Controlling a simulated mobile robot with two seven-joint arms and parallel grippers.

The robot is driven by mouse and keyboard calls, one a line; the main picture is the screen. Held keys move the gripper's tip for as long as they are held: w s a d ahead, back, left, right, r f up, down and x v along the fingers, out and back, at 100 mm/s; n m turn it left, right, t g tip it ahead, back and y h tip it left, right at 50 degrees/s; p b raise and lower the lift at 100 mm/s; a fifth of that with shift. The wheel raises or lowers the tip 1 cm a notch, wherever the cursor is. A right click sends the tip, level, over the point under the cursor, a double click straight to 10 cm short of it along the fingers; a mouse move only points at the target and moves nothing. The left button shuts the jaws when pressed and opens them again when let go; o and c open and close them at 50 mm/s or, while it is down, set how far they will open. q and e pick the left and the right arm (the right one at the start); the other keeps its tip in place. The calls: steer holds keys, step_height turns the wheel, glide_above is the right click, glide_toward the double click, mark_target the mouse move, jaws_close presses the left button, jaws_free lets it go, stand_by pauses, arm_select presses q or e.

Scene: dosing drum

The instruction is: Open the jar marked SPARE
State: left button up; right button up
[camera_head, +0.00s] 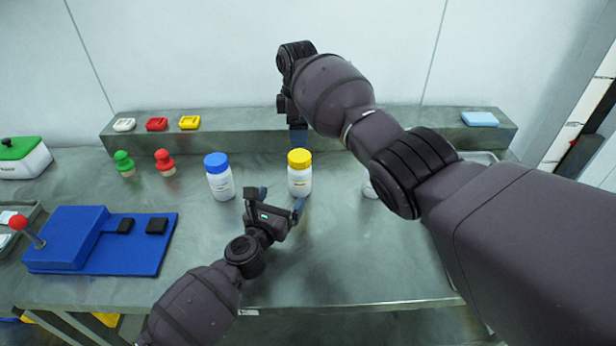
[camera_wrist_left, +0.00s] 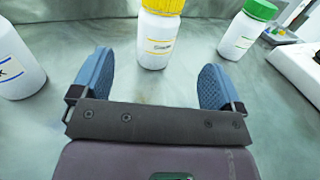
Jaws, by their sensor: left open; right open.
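A white jar with a yellow lid (camera_head: 300,174) stands upright on the bench. In the left wrist view the yellow-lidded jar (camera_wrist_left: 158,38) is just beyond and between my left fingers; its label is too small to read surely. My left gripper (camera_head: 281,201) is open and empty, low in front of this jar. My right gripper (camera_head: 298,137) is open above and behind the yellow lid, mostly hidden by its own wrist. A blue-lidded white jar (camera_head: 219,178) stands to the left. A green-lidded jar (camera_wrist_left: 244,32) shows at right in the wrist view.
My right arm partly hides a white jar (camera_head: 369,189). Green (camera_head: 124,163) and red (camera_head: 165,162) stoppers stand left. A blue press (camera_head: 80,240) with a red-knobbed lever is at far left. A ledge (camera_head: 230,132) runs behind. The front bench is clear.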

mark_target(296, 175)
arm_select(q)
steer(key=shift+a+r, duration=0.1)
steer(key=shift+a, duration=0.1)
arm_select(e)
steer(key=shift+s+a+r, duration=0.1)
steer(key=shift+a, duration=0.15)
arm_select(q)
steer(key=x, duration=0.8)
steer(key=shift+w+d, duration=0.15)
steer(key=shift+d, duration=0.2)
arm_select(e)
steer(key=shift+d, duration=0.25)
arm_select(q)
steer(key=shift+x, duration=1.15)
steer(key=shift+w+a, duration=0.1)
steer(key=shift+c, duration=0.4)
